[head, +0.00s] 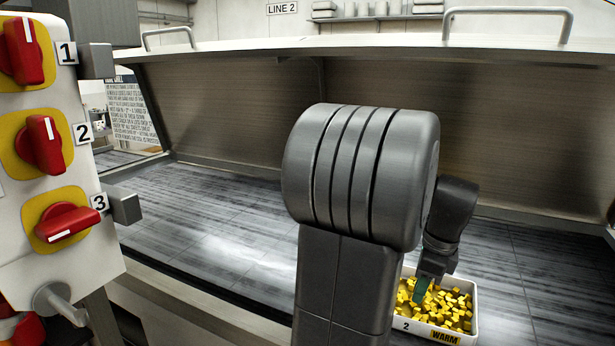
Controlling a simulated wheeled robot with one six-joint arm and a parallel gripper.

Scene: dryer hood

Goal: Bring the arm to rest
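My arm rises large and grey through the middle of the head view and bends over to the right. My arm hides part of the gripper and the tray's left side. Whether the fingers are open or shut is not clear.
The tray, labelled "2" and "WARM", stands on a grey streaked surface (230,225) under a raised metal hood (225,105) with two handles. At left, a panel (15,215) carries red knobs numbered 1 (24,50), 2 (42,145) and 3 (68,222). The surface left of my arm is clear.

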